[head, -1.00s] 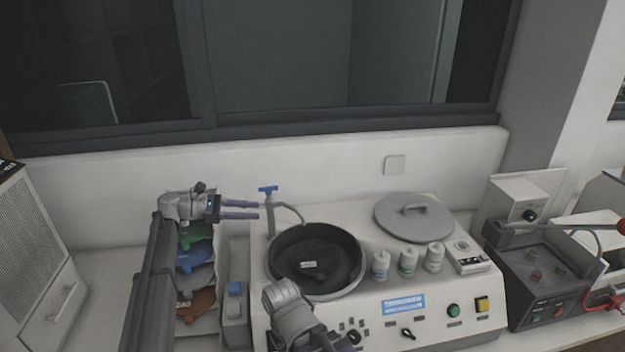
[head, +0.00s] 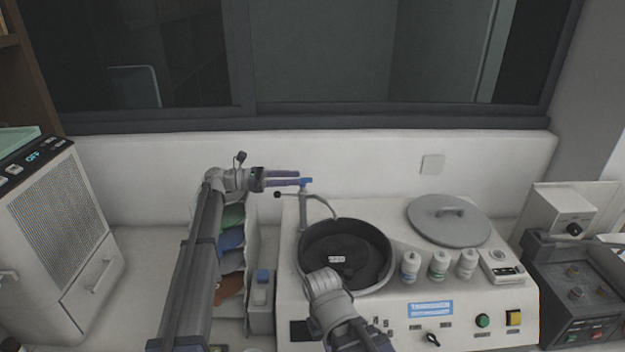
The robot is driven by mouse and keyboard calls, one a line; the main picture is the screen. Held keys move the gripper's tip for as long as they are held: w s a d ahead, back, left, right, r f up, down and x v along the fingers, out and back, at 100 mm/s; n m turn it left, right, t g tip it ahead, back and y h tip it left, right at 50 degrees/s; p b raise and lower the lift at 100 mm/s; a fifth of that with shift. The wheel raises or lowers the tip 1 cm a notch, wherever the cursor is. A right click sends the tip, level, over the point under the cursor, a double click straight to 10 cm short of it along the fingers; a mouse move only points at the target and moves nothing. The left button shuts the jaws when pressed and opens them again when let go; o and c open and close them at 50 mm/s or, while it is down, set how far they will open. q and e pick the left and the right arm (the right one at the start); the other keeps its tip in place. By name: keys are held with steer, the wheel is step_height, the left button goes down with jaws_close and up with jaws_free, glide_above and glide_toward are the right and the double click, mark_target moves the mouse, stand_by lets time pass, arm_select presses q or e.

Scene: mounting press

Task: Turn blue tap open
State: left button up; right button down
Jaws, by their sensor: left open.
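The blue tap (head: 306,181) is a small blue handle on top of a thin grey faucet at the back left of the white polishing machine. The faucet's spout (head: 322,208) curves over the black round bowl (head: 345,238). My left gripper (head: 300,179) comes from the left at handle height. Its two purple-grey fingers are open, with their tips at the blue handle. I cannot tell whether they touch it. My right arm (head: 330,295) reaches up in front of the bowl; its fingertips cannot be made out.
Coloured discs (head: 231,240) sit in a rack beside my left arm. A wall with a dark window lies behind the tap.

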arm_select(q)
steer(key=d, duration=0.7)
steer(key=shift+s, duration=0.25)
steer(key=shift+a+f, duration=0.1)
steer(key=shift+a, duration=0.05)
jaws_close()
